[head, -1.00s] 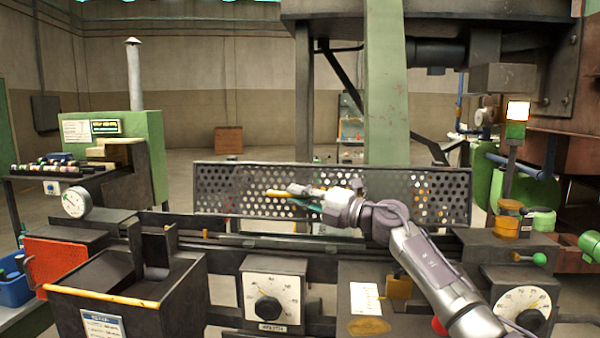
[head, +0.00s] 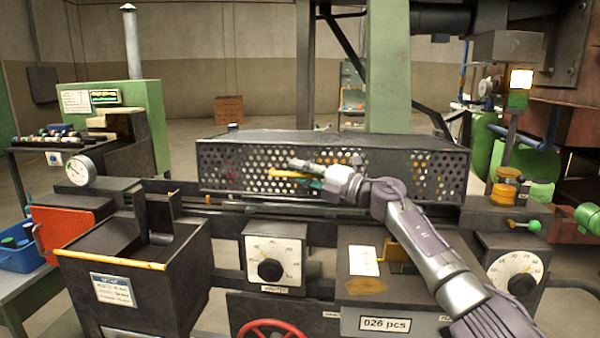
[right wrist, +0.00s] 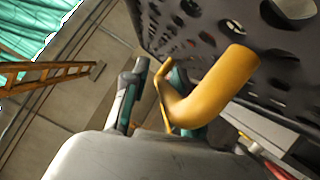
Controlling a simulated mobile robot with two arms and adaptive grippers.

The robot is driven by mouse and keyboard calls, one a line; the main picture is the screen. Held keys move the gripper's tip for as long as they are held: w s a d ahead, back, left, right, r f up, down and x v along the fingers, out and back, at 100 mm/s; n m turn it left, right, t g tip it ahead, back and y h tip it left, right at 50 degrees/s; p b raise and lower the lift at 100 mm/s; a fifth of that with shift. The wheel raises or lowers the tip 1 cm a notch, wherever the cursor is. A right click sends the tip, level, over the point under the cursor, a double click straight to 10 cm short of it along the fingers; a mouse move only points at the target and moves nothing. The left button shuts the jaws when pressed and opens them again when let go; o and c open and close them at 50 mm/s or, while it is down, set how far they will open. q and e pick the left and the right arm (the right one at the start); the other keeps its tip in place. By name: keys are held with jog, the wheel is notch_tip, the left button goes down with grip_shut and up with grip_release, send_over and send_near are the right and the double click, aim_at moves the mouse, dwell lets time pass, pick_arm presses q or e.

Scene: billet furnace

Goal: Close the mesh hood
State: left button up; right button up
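The mesh hood (head: 420,172) is a dark box with a perforated front and a solid top. It sits low over the machine bed, its front upright along the rail. A yellow handle (head: 285,174) is on its front; the right wrist view shows the handle (right wrist: 215,88) large and bent, close to the perforated metal (right wrist: 200,30). My right gripper (head: 306,171) is at the handle, in front of the hood. Its fingers (right wrist: 153,95) stand apart, with a thin yellow part between them. Contact with the handle cannot be told. My left gripper is not in view.
A dark bin (head: 140,285) with a yellow edge stands at front left. Dial boxes (head: 272,262) and a panel marked 026 pcs (head: 385,324) line the front. A lamp post (head: 516,100) and green-knobbed lever (head: 528,225) are at right. A green post (head: 388,70) rises behind the hood.

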jog(key=shift+r, duration=0.1)
jog(key=v, duration=1.2)
